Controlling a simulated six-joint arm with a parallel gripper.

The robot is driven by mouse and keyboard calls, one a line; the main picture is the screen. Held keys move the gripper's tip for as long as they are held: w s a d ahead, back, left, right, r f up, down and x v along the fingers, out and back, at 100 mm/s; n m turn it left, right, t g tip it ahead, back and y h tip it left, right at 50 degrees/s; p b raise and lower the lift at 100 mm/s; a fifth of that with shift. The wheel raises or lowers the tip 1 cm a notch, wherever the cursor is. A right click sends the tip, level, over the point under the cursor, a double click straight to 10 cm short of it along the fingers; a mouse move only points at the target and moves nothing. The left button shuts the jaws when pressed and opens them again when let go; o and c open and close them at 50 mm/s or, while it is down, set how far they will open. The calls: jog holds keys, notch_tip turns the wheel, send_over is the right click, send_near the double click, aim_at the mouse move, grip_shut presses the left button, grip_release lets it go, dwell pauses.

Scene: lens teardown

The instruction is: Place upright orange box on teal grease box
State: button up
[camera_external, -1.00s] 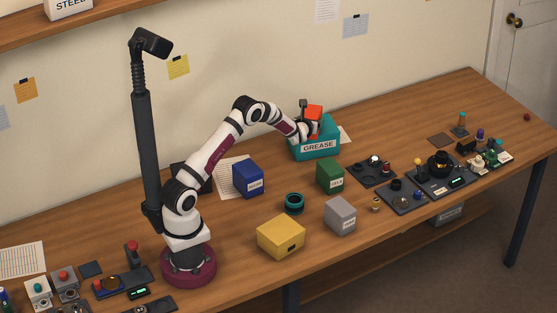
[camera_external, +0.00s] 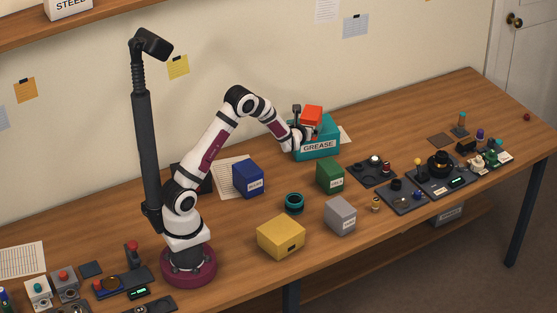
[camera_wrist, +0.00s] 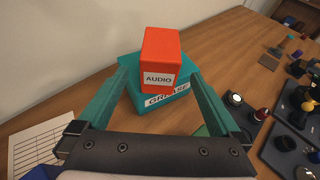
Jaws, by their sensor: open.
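The orange box (camera_external: 312,115), labelled AUDIO in the wrist view (camera_wrist: 160,58), stands upright on top of the teal grease box (camera_external: 318,149). The grease box also shows in the wrist view (camera_wrist: 128,70), with its label partly covered. My gripper (camera_wrist: 158,92) is open, its two teal fingers spread wide to either side of the orange box's lower front. Nothing is held between them. In the external view my gripper is at the left side of the two boxes, and its fingertips are hard to make out.
A blue box (camera_external: 248,179), a green box (camera_external: 330,175), a grey box (camera_external: 340,215) and a yellow box (camera_external: 281,237) stand nearer the front. A teal ring (camera_external: 293,202) lies between them. Trays of small parts (camera_external: 440,175) lie to the right. The wall is close behind.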

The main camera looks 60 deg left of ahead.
jog(key=s+d+r+n+g+y, duration=0.1)
jog(key=s+r+n+g, duration=0.1)
jog(key=s+r+n, duration=0.35)
jog(key=s+r+n+g, duration=0.2)
jog(key=s+n, duration=0.1)
jog(key=s, duration=0.5)
jog(key=s+d+r+n+g+y, duration=0.1)
jog(key=s+r+n+g, duration=0.2)
jog(key=s, duration=0.4)
jog(key=s+d+f+n+g+h, duration=0.1)
jog(key=s+d+f+n+h, duration=0.1)
jog(key=s+d+n+h, duration=0.3)
jog(key=s+d+f+n+g+h, duration=0.1)
jog(key=s+d+n+h, duration=0.3)
jog(key=s+d, duration=0.7)
jog(key=s+f+n, duration=0.1)
jog(key=s, duration=0.3)
jog(key=shift+s+d+f+g+h, duration=0.2)
jog(key=shift+d+f+g+h, duration=0.2)
